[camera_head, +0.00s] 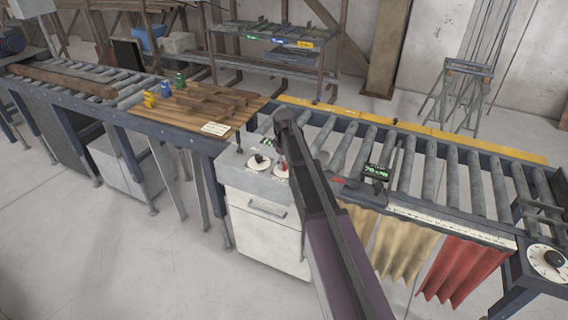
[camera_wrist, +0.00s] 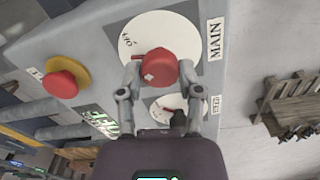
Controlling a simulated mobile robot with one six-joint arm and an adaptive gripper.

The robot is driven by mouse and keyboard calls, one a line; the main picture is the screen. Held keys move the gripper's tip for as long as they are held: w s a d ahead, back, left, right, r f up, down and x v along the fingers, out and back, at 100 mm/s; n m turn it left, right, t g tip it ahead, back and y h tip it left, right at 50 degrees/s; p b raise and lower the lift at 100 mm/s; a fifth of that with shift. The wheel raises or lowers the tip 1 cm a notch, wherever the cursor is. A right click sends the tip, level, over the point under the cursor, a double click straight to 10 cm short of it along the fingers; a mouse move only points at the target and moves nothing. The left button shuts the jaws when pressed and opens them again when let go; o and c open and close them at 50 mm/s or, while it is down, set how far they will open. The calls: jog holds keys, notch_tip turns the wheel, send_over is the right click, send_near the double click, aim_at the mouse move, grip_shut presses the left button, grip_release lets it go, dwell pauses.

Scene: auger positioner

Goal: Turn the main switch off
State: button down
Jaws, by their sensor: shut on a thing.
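The main switch is a red knob (camera_wrist: 158,68) on a round white dial (camera_wrist: 135,32) beside a MAIN label (camera_wrist: 214,40). My gripper (camera_wrist: 153,72) is shut on the knob, one finger on each side, in the wrist view. OFF lettering shows on the dial, up and left of the knob. A short red edge sticks out left of the knob; its exact setting is hard to tell. In the head view, my arm reaches over the white control cabinet (camera_head: 262,232) and largely covers my gripper and the knob (camera_head: 283,168).
A red button on a yellow base (camera_wrist: 60,84), a green lit display (camera_wrist: 100,122) and a second white dial (camera_wrist: 172,103) with a dark knob lie close by. In the head view, roller conveyor (camera_head: 433,180) runs right and planks (camera_head: 205,103) lie left.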

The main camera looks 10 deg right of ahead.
jog(key=m, duration=0.6)
jog(key=shift+s+d, duration=0.1)
jog(key=shift+s, duration=0.1)
jog(key=shift+m, duration=0.3)
jog(key=shift+c, duration=1.3)
grip_release()
jog(key=shift+w, duration=0.1)
jog(key=shift+n, duration=0.4)
